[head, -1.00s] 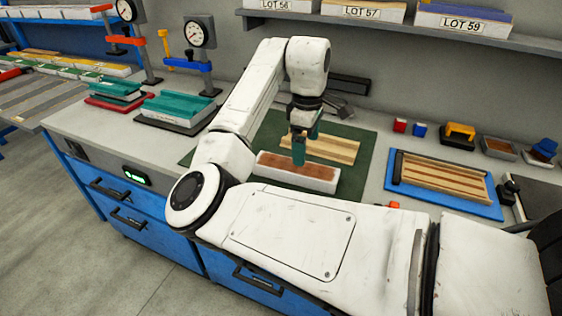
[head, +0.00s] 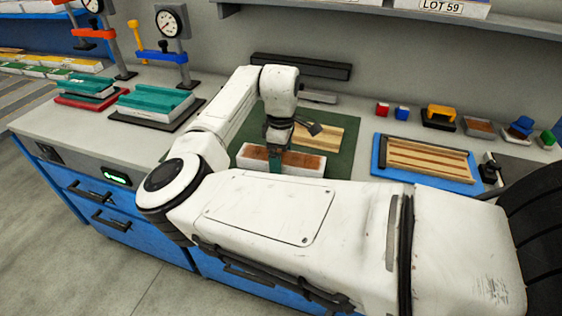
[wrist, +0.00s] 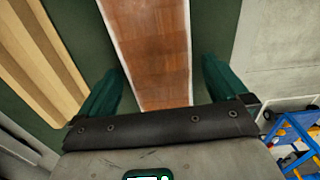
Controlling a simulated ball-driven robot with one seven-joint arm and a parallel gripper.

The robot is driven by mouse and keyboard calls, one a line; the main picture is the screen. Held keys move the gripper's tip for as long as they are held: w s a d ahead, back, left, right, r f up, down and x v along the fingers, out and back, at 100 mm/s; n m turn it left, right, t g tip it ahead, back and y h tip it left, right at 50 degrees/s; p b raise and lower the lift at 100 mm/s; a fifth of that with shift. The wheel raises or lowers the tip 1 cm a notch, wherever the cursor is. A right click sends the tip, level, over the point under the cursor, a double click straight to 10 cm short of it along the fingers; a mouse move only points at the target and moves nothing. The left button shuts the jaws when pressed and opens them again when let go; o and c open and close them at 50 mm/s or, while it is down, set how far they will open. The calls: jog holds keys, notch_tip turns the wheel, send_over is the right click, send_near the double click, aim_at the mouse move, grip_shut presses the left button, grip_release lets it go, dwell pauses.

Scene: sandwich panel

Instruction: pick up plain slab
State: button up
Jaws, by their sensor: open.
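A long slab with white sides and a brown top (head: 304,163) lies on the dark green mat (head: 345,145). It also shows in the wrist view (wrist: 152,45), running lengthwise between my fingers. My gripper (head: 275,158) points down over this slab. In the wrist view my gripper (wrist: 162,70) is open, with one teal finger on each side of the slab and gaps visible. I cannot tell how far down the fingers reach. A pale wooden slab with lengthwise strips (head: 325,137) lies behind it, at the left in the wrist view (wrist: 35,50). Neither slab is held.
A blue board (head: 380,170) with a striped panel (head: 430,160) lies to the right. Small red (head: 382,108) and blue (head: 402,112) blocks stand behind it. Teal fixtures (head: 155,102) and gauge stands (head: 172,25) are at the left. A shelf hangs above.

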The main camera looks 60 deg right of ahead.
jog(key=shift+f, duration=0.55)
jog(key=c, duration=1.1)
